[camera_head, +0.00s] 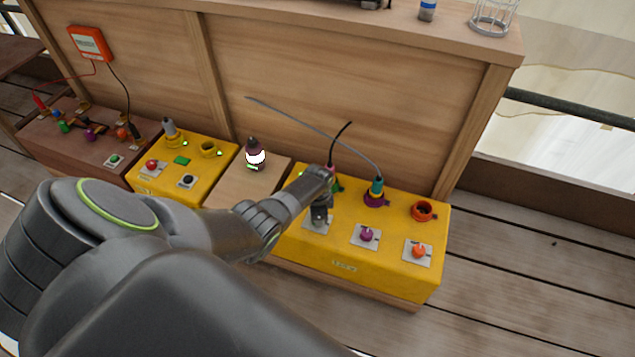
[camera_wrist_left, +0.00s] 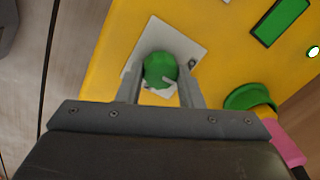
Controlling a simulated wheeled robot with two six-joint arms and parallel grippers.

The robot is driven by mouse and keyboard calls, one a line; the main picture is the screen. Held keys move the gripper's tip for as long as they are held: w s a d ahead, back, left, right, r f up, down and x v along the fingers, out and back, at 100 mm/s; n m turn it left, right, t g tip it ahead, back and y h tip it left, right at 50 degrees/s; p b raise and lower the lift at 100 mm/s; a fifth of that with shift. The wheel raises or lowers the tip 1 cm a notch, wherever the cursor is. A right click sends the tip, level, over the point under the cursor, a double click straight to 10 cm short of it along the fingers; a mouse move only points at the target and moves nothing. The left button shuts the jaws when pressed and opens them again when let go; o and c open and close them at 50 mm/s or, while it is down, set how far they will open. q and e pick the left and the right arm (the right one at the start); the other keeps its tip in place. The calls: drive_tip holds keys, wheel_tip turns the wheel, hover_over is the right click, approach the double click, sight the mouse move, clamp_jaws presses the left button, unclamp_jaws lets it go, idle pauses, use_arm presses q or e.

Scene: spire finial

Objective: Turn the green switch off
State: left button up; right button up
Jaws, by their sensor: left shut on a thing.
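The green switch (camera_wrist_left: 160,70) is a round knob on a light grey square plate (camera_wrist_left: 185,45) on the yellow box (camera_wrist_left: 110,45). In the wrist view the knob is between the two fingers of my left gripper (camera_wrist_left: 160,92), which is shut on it. In the head view my left gripper (camera_head: 319,215) reaches down to the left switch plate of the yellow box (camera_head: 300,250) and hides the green knob. A purple switch (camera_head: 367,235) and an orange switch (camera_head: 418,250) are to its right. My right gripper is not in view.
Behind the switches are a green socket (camera_wrist_left: 248,96) with a pink plug (camera_wrist_left: 285,143), a purple socket with a teal plug (camera_head: 377,188), and an empty orange socket (camera_head: 423,210). A lit bulb (camera_head: 255,157) stands to the left. A wooden panel (camera_head: 300,90) rises behind.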

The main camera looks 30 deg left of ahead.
use_arm(q)
drive_tip(key=shift+a, duration=0.1)
drive_tip(key=o, duration=1)
drive_tip(key=shift+r, duration=0.2)
wheel_tip(320, 180, up, 6)
drive_tip(key=p, duration=0.4)
drive_tip(key=shift+s+f, duration=0.15)
drive_tip(key=shift+s+d+r+p, duration=0.15)
drive_tip(key=shift+r+p, duration=1.05)
drive_tip(key=shift+r, duration=1.65)
drive_tip(key=shift+s+d+r+p, duration=0.15)
drive_tip(key=shift+r+p, duration=1.05)
drive_tip(key=shift+r, duration=1.6)
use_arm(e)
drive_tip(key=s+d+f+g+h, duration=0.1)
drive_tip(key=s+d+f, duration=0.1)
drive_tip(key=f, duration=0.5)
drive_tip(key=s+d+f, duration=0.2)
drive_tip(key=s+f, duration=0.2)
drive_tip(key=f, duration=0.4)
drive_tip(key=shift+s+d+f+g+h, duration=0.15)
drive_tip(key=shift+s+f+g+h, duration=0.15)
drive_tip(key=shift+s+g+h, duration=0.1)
